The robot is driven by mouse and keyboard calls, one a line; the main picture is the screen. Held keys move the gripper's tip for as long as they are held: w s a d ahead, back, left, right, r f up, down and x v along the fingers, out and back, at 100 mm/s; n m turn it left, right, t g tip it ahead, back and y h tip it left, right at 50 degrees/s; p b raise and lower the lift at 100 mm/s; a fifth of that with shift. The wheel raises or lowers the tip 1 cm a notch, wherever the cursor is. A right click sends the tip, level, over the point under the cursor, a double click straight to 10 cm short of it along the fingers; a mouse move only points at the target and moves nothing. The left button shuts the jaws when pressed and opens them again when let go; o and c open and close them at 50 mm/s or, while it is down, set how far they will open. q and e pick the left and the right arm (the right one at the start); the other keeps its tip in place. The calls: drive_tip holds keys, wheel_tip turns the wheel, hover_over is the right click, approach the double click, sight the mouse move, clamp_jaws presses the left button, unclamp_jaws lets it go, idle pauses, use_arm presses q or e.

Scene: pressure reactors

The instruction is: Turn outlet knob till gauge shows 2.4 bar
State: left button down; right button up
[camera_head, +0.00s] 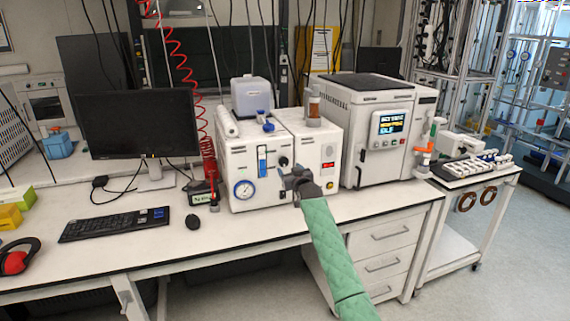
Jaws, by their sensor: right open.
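The white reactor unit (231,160) stands on the bench, left of the larger white instrument. Its round blue-rimmed gauge (244,189) is at the lower left of the front; the needle is too small to read. A black knob (283,161) shows on the front panel, right of a blue flow tube (262,161); I cannot tell if it is the outlet knob. My right gripper (287,182) is open, in front of the unit's lower right part, just below this knob. It hides part of the panel, and contact cannot be told. My left gripper is out of view.
A white box with a red display (328,165) adjoins the unit on the right, and a larger instrument (380,150) stands beyond. A monitor (138,122), keyboard (114,224) and mouse (193,221) are left. The bench front (240,232) is mostly clear.

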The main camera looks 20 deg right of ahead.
sight(284, 163)
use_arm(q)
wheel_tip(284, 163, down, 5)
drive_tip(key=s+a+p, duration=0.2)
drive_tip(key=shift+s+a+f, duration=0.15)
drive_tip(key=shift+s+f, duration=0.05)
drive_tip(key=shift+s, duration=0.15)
use_arm(e)
drive_tip(key=shift+w+a, duration=0.15)
drive_tip(key=shift+w, duration=3.5)
drive_tip(key=c, duration=1)
drive_tip(key=shift+o, duration=0.2)
drive_tip(key=shift+f, duration=0.15)
drive_tip(key=shift+a+m+b, duration=0.1)
drive_tip(key=shift+m+b, duration=0.25)
drive_tip(key=shift+m, duration=0.45)
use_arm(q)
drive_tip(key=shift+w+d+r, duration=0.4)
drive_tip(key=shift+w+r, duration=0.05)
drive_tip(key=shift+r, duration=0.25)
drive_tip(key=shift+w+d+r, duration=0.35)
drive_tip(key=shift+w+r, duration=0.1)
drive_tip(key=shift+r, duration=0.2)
use_arm(e)
drive_tip(key=shift+m, duration=0.6)
